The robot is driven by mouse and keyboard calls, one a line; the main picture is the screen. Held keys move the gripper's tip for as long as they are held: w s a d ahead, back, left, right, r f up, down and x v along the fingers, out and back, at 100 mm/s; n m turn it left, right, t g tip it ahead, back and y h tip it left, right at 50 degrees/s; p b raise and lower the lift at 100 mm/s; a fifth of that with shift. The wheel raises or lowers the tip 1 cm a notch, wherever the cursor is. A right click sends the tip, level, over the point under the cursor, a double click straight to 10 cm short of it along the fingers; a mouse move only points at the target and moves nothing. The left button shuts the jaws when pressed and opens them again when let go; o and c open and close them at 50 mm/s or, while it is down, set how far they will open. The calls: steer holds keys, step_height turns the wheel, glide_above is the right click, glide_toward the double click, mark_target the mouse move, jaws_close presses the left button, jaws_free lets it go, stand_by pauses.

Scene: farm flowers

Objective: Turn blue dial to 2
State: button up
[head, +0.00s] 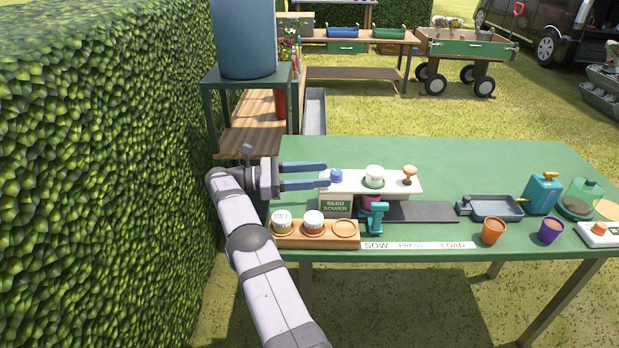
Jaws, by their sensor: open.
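The blue dial (336,175) is a small blue knob on the left end of the white top of the seed sower (390,184). No numbers around the dial are readable at this size. My gripper (322,175) reaches in from the left with two blue fingers, one toward the back and one toward the front. The fingers are apart and empty. Their tips are just left of the dial; I cannot tell whether they touch it.
A white cup (374,175) and a wooden-topped knob (410,172) stand on the sower. A teal tool (375,217) stands in front. A wooden tray (290,241) with jars is below my gripper. An orange pot (493,231) and purple pot (550,231) stand right. The table's back is clear.

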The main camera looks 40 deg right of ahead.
steer(key=shift+b+v, duration=0.4)
steer(key=shift+v, duration=0.55)
steer(key=w+a+r+n+t+h+p, duration=0.1)
steer(key=a+r+p, duration=0.25)
steer(key=r, duration=0.35)
steer(key=w+a+r+n+t+h+p, duration=0.1)
steer(key=w+a+r+n+p, duration=0.1)
steer(key=r+p, duration=0.4)
steer(key=s+f+n+t+h, duration=0.1)
steer(key=s+f+t, duration=0.3)
steer(key=f, duration=0.9)
steer(key=shift+s+a, duration=0.2)
steer(key=shift+s, duration=0.05)
